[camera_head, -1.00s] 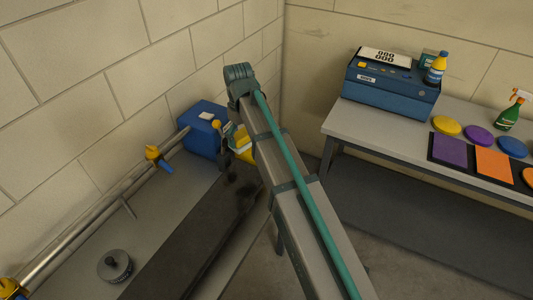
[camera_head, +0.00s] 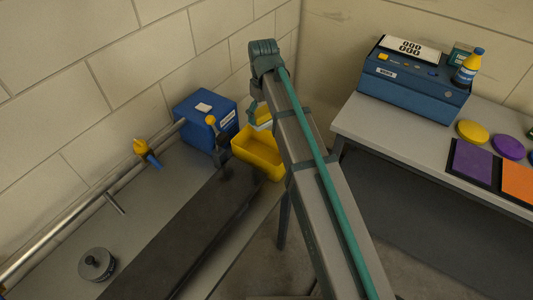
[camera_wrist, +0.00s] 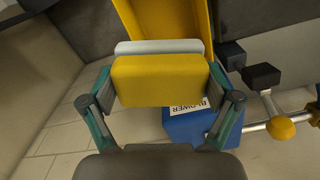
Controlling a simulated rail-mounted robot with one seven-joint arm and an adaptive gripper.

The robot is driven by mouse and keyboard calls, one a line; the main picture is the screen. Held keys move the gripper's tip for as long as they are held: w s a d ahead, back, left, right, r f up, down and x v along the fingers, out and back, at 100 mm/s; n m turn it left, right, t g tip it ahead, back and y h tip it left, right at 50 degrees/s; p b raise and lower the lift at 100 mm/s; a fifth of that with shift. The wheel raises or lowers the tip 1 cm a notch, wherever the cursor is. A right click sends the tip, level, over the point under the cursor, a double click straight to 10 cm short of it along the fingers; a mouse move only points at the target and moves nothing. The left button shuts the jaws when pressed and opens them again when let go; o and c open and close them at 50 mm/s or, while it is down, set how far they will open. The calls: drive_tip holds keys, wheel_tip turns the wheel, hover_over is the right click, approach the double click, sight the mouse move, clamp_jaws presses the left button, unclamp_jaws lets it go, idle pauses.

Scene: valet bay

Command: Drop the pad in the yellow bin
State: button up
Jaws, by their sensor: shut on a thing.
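The pad (camera_wrist: 158,82) is a thick yellow block with a pale grey layer along its far edge. My gripper (camera_wrist: 160,74) is shut on it, with one finger at each side. The yellow bin (camera_wrist: 198,18) shows just beyond the pad in the wrist view, partly hidden by it. In the head view the yellow bin (camera_head: 256,156) stands open at the far end of the left bench, beside the blue box. A pale and yellow bit of the held pad (camera_head: 262,115) shows above the bin's far side; my arm hides most of my gripper there.
A blue blower box (camera_head: 205,118) and a black-and-yellow fitting (camera_head: 217,140) stand left of the bin. A metal rail (camera_head: 95,202) runs along the wall. On the right, a table (camera_head: 400,135) holds a blue machine (camera_head: 412,88), a bottle (camera_head: 469,66) and coloured discs.

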drive_tip(key=shift+f+b, duration=1.4)
drive_tip(key=shift+f, duration=1.05)
drive_tip(key=o, duration=1.2)
drive_tip(key=shift+r, duration=0.15)
wheel_tip(320, 180, up, 12)
drive_tip(key=shift+f, duration=0.1)
